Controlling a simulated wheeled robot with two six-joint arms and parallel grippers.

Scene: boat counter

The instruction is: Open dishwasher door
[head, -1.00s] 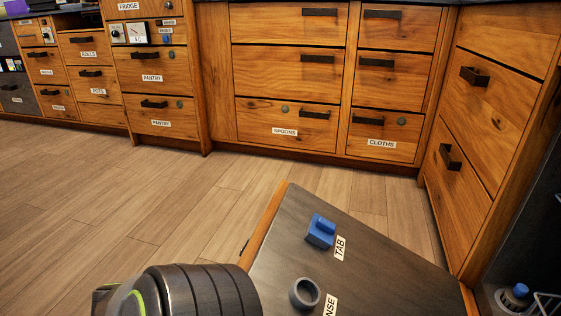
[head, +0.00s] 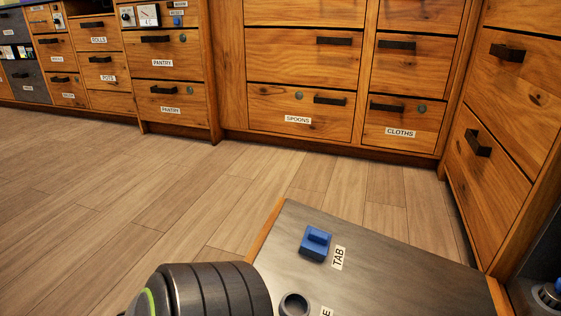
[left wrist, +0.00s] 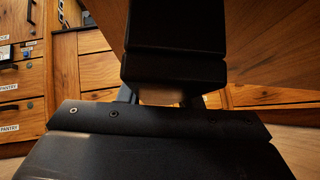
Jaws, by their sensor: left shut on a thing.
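The dishwasher door (head: 400,270) hangs well open at the lower right of the head view, its grey inner face turned up. On it are a blue block by the TAB label (head: 316,243) and a grey ring (head: 294,305) at the picture's lower edge. My left arm comes in beside the door's left edge; its gripper is hidden in the head view. In the left wrist view my left gripper (left wrist: 168,95) is shut on the dark door handle (left wrist: 175,45), with the door's wooden outer face (left wrist: 255,40) behind. My right gripper is in no view.
Wooden drawers line the back, among them SPOONS (head: 298,119) and CLOTHS (head: 400,132). More drawers (head: 490,150) stand close on the right, near the door's corner. The wood floor (head: 130,210) is clear on the left.

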